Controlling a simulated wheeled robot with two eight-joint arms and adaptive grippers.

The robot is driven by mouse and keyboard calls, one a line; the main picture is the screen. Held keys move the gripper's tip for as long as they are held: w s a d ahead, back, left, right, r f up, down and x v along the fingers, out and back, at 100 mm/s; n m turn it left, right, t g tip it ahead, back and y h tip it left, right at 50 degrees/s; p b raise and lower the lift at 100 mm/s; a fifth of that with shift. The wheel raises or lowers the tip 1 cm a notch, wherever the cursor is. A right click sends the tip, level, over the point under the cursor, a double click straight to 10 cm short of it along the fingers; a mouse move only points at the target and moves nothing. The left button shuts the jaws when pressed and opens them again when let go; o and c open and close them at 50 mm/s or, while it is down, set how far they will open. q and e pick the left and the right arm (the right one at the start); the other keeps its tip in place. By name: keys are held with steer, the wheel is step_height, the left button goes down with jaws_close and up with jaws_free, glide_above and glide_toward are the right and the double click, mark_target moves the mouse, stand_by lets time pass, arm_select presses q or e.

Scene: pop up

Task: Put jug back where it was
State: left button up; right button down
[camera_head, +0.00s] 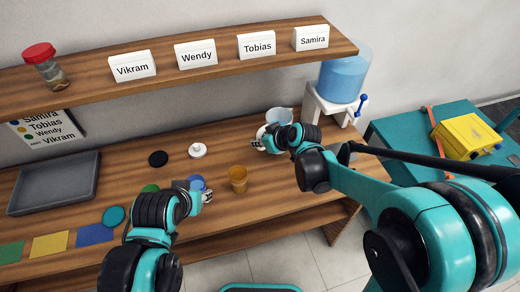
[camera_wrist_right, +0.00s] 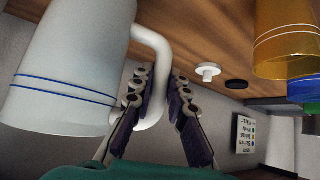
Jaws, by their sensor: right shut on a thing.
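I cannot tell whether the jug touches the table. My left gripper (camera_head: 207,196) is low over the table near the cups, and its finger opening is unclear.
An amber cup (camera_head: 238,178) and a blue cup (camera_head: 196,182) stand near my left gripper. A white lid (camera_head: 197,150) and black disc (camera_head: 158,158) lie behind them. The water dispenser (camera_head: 344,78) stands at the back right. A shelf (camera_head: 200,88) with name cards overhangs the table. A grey tray (camera_head: 52,184) is left.

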mark_target(261, 148)
step_height(261, 148, down, 3)
steer(key=shift+f+b, duration=0.15)
steer(key=shift+b, duration=0.55)
steer(key=shift+f, duration=0.15)
steer(key=shift+s, duration=0.1)
steer(key=shift+f, duration=0.15)
steer(key=c, duration=1.5)
jaws_free()
